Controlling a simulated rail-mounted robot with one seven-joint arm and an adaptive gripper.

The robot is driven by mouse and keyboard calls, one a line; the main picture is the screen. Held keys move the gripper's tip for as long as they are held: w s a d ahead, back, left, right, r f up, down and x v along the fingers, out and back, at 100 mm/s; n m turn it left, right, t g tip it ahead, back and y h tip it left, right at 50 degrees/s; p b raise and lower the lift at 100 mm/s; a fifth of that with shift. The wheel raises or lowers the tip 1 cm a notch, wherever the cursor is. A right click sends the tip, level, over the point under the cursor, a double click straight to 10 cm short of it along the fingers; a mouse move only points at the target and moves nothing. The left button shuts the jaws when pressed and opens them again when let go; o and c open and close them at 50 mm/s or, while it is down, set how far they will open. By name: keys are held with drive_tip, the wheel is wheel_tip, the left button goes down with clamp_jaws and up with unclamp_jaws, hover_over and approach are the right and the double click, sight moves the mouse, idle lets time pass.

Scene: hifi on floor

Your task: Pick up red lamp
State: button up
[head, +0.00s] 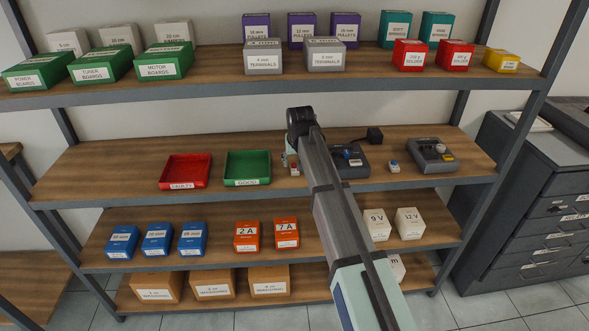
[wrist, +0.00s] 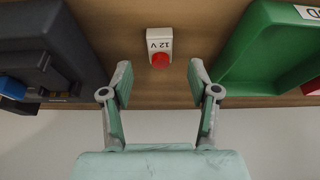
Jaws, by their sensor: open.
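The red lamp is a small white block marked "12 V" with a red dome (wrist: 160,60). It stands on the wooden middle shelf, between the green tray and a dark grey device. In the wrist view, my gripper (wrist: 160,82) is open and empty, with its two fingers apart. The lamp lies between the finger lines, just beyond the fingertips, and no contact shows. In the head view a small bit of red and white (head: 295,168) shows at the arm's left edge; my arm hides most of the gripper there.
The green "GOOD" tray (head: 247,183) and red "FAULTY" tray (head: 186,185) are to the left. A grey device (head: 348,172) is close on the right, then a blue-topped lamp (head: 394,167) and another device (head: 432,157).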

sight(294, 166)
drive_tip(key=shift+p+x, duration=0.65)
drive_tip(key=shift+x, duration=1.45)
drive_tip(key=shift+w, duration=0.1)
drive_tip(key=c, duration=1)
drive_tip(key=shift+r, duration=0.15)
drive_tip(key=shift+r+b, duration=0.35)
drive_tip(key=shift+r, duration=0.1)
drive_tip(key=shift+b+v, duration=0.6)
drive_tip(key=shift+v, duration=0.6)
drive_tip(key=s+d+b, duration=0.1)
drive_tip(key=s, duration=0.4)
drive_tip(key=s+d+b, duration=0.1)
drive_tip(key=s, duration=0.5)
drive_tip(key=s+d+b, duration=0.1)
drive_tip(key=s+d, duration=0.1)
drive_tip(key=s, duration=0.3)
drive_tip(key=shift+s+r, duration=0.1)
drive_tip(key=shift+s, duration=0.2)
